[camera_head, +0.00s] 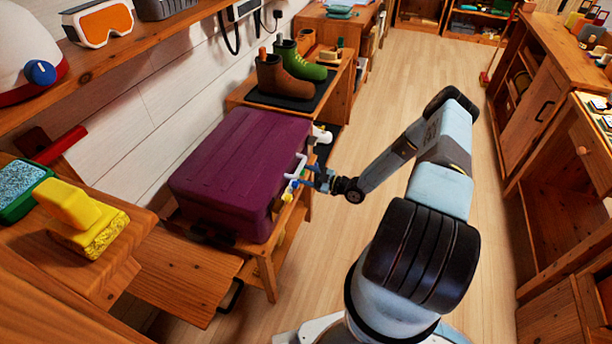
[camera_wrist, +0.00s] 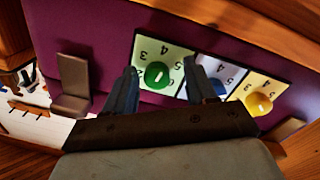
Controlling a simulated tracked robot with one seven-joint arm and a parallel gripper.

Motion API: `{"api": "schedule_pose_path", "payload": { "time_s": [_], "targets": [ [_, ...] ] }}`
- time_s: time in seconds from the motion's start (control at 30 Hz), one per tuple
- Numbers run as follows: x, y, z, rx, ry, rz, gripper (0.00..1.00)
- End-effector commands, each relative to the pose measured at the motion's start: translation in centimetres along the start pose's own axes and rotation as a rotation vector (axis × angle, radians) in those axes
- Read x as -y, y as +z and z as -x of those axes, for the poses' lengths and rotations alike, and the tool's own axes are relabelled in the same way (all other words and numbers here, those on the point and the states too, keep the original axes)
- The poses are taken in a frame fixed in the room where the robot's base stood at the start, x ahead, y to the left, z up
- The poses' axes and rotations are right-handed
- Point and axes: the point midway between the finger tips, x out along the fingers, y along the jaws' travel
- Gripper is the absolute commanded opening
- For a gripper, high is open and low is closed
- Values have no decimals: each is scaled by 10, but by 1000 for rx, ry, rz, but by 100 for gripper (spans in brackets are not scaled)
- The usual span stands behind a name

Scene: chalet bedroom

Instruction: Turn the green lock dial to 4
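A purple suitcase (camera_head: 240,160) lies on a wooden bench, its lock side facing my arm. In the wrist view, the green lock dial (camera_wrist: 157,75) sits on a pale plate (camera_wrist: 178,55) with digits such as 3, 4 and 5. A short white mark shows on the dial; which digit it points at is unclear. My gripper (camera_wrist: 164,72) is open, one finger on each side of the green dial; contact cannot be told. The gripper (camera_head: 318,181) also shows beside the suitcase front in the head view.
A blue dial (camera_wrist: 218,87), partly behind my finger, and a yellow dial (camera_wrist: 258,103) sit close to the right of the green one. A pale handle (camera_head: 299,165) sticks out near my gripper. Boots (camera_head: 284,82) stand behind the suitcase. The floor (camera_head: 385,130) beyond is clear.

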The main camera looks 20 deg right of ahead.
Motion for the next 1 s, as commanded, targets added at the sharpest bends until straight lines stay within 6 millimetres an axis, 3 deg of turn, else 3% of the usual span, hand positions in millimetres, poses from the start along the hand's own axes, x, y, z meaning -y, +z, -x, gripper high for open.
{"api": "schedule_pose_path", "payload": {
  "time_s": [0.37,1.0],
  "targets": [
    [-2,-1,7,-2,3,2,57],
    [-2,1,118,-1,2,1,57]
  ]
}}
